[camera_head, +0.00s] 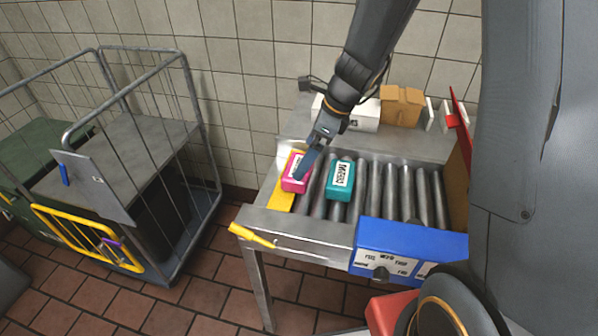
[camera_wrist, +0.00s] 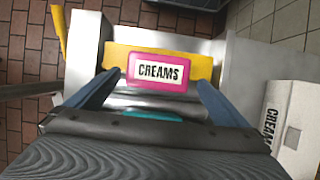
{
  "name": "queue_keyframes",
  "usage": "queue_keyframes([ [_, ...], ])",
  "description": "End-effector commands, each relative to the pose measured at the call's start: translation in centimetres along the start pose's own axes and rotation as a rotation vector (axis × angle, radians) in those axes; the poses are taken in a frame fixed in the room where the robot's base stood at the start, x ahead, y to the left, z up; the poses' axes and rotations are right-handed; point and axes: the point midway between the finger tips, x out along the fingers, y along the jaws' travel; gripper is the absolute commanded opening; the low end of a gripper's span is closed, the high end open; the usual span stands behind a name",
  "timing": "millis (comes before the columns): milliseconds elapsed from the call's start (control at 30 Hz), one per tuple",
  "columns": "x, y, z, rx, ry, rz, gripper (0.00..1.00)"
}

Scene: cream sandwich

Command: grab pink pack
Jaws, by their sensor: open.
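The pink pack (camera_head: 293,181) lies at the left end of the roller conveyor, against a yellow strip. In the wrist view the pink pack (camera_wrist: 158,72) has a white label reading CREAMS and sits ahead of the fingers, centred between them. My gripper (camera_head: 306,166) is at the pink pack in the head view, with a blue finger overlapping it in the picture. In the wrist view my gripper (camera_wrist: 152,85) is open, one blue finger on each side of the pack's near edge. I cannot tell whether the fingers touch it.
A teal pack (camera_head: 340,180) lies on the rollers (camera_head: 375,190) just right of the pink one. A blue control box (camera_head: 408,247) is at the conveyor's front. Boxes (camera_head: 401,105) stand on the back ledge. A wire cage cart (camera_head: 130,160) stands left, with open floor between.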

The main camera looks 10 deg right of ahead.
Motion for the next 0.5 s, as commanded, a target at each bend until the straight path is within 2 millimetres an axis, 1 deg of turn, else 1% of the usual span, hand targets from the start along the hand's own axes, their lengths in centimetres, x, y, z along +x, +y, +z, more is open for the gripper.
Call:
queue_keyframes([
  [33,0.6,0.1,-0.1,0.0,0.002,0.002,1.0],
  [167,1.5,0.1,0.0,-0.002,0.002,0.001,1.0],
  [400,4.6,0.3,0.1,-0.002,0.003,0.002,1.0],
  [500,5.6,0.3,0.1,-0.003,0.003,0.001,1.0],
])
